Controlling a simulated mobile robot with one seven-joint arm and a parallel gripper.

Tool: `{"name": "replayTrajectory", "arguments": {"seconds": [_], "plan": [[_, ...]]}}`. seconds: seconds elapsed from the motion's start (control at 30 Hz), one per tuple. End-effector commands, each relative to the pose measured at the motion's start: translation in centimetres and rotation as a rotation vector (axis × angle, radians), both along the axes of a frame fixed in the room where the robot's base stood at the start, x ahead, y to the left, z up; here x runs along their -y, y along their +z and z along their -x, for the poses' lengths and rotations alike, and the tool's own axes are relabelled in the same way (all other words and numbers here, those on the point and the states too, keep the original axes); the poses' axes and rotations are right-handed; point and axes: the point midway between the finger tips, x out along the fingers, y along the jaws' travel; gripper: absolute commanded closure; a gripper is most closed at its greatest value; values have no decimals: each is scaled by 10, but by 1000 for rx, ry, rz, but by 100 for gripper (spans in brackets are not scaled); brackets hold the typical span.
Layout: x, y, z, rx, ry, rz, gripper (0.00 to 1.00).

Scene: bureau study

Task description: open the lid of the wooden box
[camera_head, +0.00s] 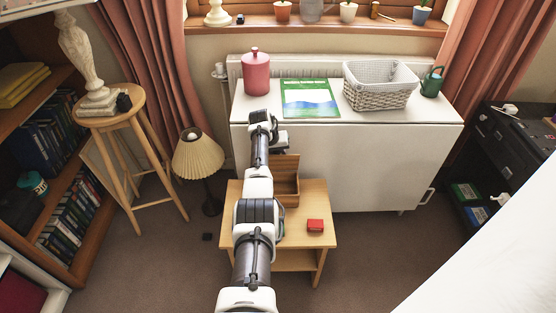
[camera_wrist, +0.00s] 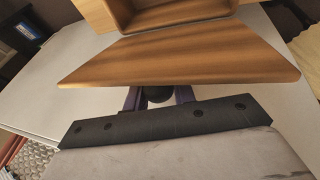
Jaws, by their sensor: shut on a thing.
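The wooden box (camera_head: 289,200) stands on a small wooden table below the white cabinet, partly hidden by my arm. Its lid (camera_head: 289,168) is raised at the back, and the inside of the box shows. In the wrist view the lid (camera_wrist: 180,52) is a broad wood-grained panel just ahead of my gripper, with the open box (camera_wrist: 185,14) beyond it. My gripper (camera_wrist: 160,97) is shut on the dark rounded handle (camera_wrist: 160,94) at the lid; the fingertips are mostly hidden beneath the lid's edge. In the head view my gripper (camera_head: 279,140) is near the lid's top.
The small table (camera_head: 315,245) carries a red object (camera_head: 315,225) at right. The white cabinet (camera_head: 350,165) behind holds a pink canister (camera_head: 256,75), a green booklet (camera_head: 311,98) and a basket (camera_head: 379,88). A lamp (camera_head: 198,157) stands left. Floor right of the table is clear.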

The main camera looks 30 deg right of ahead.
Motion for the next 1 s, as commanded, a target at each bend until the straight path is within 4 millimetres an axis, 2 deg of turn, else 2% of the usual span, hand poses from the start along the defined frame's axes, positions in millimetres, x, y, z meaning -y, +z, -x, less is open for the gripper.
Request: {"name": "replayTrajectory", "arguments": {"seconds": [0.03, 0.8, 0.83, 1.0], "plan": [[0, -5, 0, -13, 0, -8, 100], [1, -4, 2, -68, -2, -40, 100], [1, -4, 2, -68, -2, -40, 72], [1, -3, 1, -66, -1, -40, 52]]}}
